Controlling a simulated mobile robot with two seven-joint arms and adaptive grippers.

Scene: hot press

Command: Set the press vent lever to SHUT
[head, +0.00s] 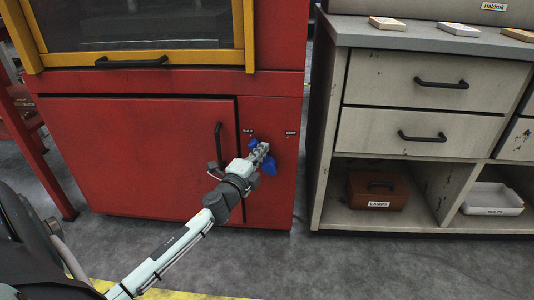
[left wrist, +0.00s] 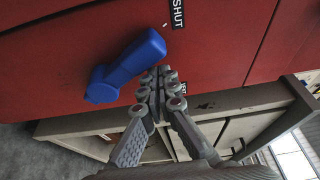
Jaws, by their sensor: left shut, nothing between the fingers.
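The blue vent lever (head: 270,166) is on the red press front, partly hidden by my left gripper. In the left wrist view the lever (left wrist: 130,62) shows whole: its handle tilts from the hub toward the side of the SHUT label (left wrist: 178,14). The SHUT label also shows in the head view (head: 247,131), up and left of the hub. A second label (head: 291,133) is to the right, too small to read surely. My left gripper (left wrist: 160,78) is shut and empty, its fingertips close beside the handle; contact cannot be told. My right gripper is out of view.
The red press door (head: 140,150) has a black handle (head: 219,143) left of the lever. A grey cabinet (head: 430,80) with drawers stands to the right, with a brown box (head: 378,190) and a white tray (head: 492,199) on its shelf. The floor in front is clear.

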